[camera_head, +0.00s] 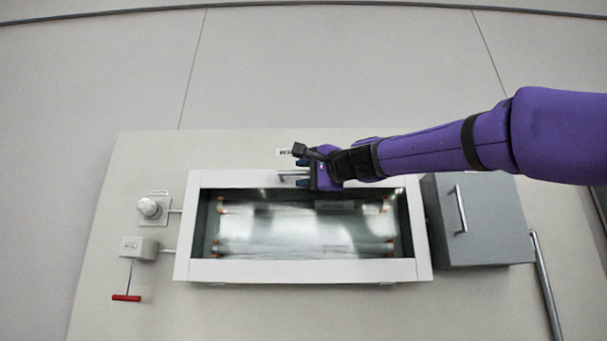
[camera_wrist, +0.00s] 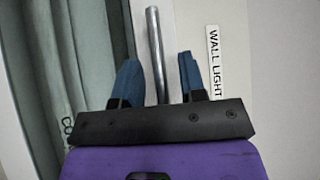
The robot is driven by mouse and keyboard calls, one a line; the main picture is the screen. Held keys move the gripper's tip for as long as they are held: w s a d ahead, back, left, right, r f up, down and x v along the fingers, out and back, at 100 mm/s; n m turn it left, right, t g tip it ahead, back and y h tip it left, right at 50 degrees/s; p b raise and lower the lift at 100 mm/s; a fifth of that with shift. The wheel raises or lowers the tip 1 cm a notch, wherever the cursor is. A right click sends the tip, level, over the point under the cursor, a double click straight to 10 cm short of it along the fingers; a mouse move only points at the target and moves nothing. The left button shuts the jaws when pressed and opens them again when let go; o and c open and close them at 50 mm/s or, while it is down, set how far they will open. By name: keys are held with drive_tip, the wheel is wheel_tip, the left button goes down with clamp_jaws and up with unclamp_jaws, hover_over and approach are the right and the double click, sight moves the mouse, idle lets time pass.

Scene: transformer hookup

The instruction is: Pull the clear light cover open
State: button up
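The wall light is a white-framed box (camera_head: 425,262) with a clear cover (camera_head: 300,232) over shiny tubes. The cover looks closed. A short metal bar handle (camera_head: 288,173) sits at the frame's top edge. In the wrist view the handle (camera_wrist: 153,35) runs between the two blue fingers of my gripper (camera_wrist: 159,77). Gaps show on both sides of the bar, so the fingers are open around it and not clamped. In the head view my gripper (camera_head: 302,172) is at the top edge of the frame and partly hides it.
A "WALL LIGHT" label (camera_wrist: 214,62) is beside the handle. A grey box (camera_head: 480,225) with its own handle is at the right, near a pipe (camera_head: 545,285). At the left are a round white fitting (camera_head: 149,207) and a small box (camera_head: 139,247) with a red pull (camera_head: 127,298).

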drive_tip(key=shift+w+a, duration=0.2)
clamp_jaws()
drive_tip(key=shift+s+f, duration=0.2)
drive_tip(key=shift+s, duration=0.7)
drive_tip(key=shift+s+f, duration=0.2)
drive_tip(key=shift+s, duration=0.65)
unclamp_jaws()
